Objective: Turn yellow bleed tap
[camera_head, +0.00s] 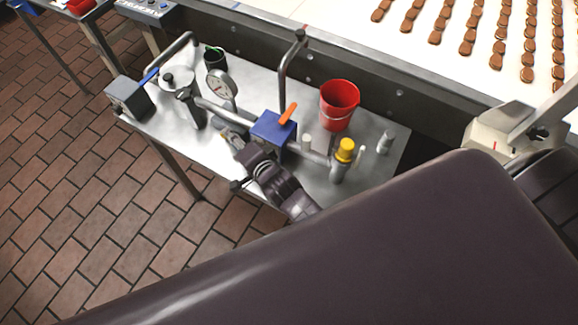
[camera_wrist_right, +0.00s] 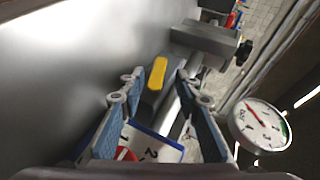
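A long yellow tap handle (camera_wrist_right: 157,73) stands near the middle of the right wrist view, beside a grey pipe. My right gripper (camera_wrist_right: 159,88) is open, and the yellow handle shows between its two fingertips with a gap on each side. I cannot tell how far beyond the tips it lies. In the head view my right gripper (camera_head: 234,139) reaches from the lower right to the front of the pipework, below the gauge; the handle is mostly hidden there. A yellow cap (camera_head: 346,146) tops a separate upright fitting farther right. My left gripper is out of view.
A pressure gauge (camera_head: 222,87) stands close by; it also shows in the right wrist view (camera_wrist_right: 259,126). A blue box with an orange lever (camera_head: 287,114), a red bucket (camera_head: 340,106) and a grey box (camera_head: 131,98) share the metal table (camera_head: 385,160). A biscuit conveyor runs behind.

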